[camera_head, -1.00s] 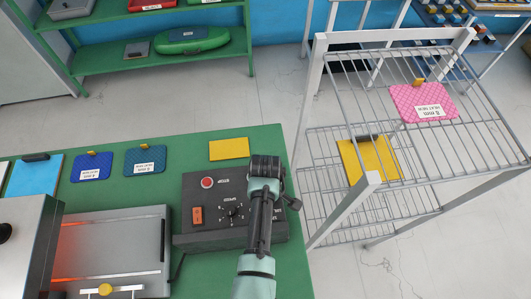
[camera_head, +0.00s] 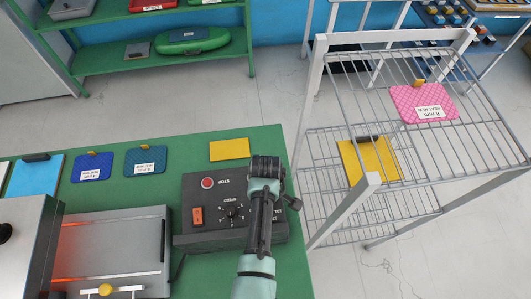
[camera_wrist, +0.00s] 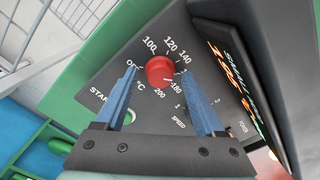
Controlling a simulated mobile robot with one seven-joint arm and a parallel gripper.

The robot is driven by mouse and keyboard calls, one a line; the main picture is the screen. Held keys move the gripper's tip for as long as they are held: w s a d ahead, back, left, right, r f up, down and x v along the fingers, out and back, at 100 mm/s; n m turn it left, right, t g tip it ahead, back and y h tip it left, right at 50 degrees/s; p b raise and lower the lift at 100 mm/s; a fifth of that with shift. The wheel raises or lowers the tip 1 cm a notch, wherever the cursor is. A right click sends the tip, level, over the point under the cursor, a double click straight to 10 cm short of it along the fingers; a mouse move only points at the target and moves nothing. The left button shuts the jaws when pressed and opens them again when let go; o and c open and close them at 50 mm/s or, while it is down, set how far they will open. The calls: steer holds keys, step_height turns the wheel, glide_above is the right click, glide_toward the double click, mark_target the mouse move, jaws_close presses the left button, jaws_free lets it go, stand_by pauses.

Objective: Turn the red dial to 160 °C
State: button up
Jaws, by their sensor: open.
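The red dial (camera_wrist: 160,71) sits on the dark control panel in the wrist view, ringed by white marks: OFF, 100, 120, 140, 180, 200 and °C. The mark between 140 and 180 is mostly covered by a finger. No pointer on the dial is clear to me. My gripper (camera_wrist: 158,76) is open, with one blue finger on each side of the dial; I cannot tell whether they touch it. In the head view my gripper (camera_head: 266,172) is over the right part of the control box (camera_head: 207,240) and hides the dial.
The panel also has a STOP button (camera_head: 207,182), an orange switch (camera_head: 197,216), a speed knob (camera_head: 234,213) and, in the wrist view, a lit display (camera_wrist: 240,85) and a green button (camera_wrist: 122,147). A yellow sheet (camera_head: 229,149) lies behind the box. A wire rack (camera_head: 375,88) stands right.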

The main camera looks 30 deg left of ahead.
step_height(320, 180, up, 13)
steer(key=b, duration=0.1)
stand_by(0.5)
stand_by(0.4)
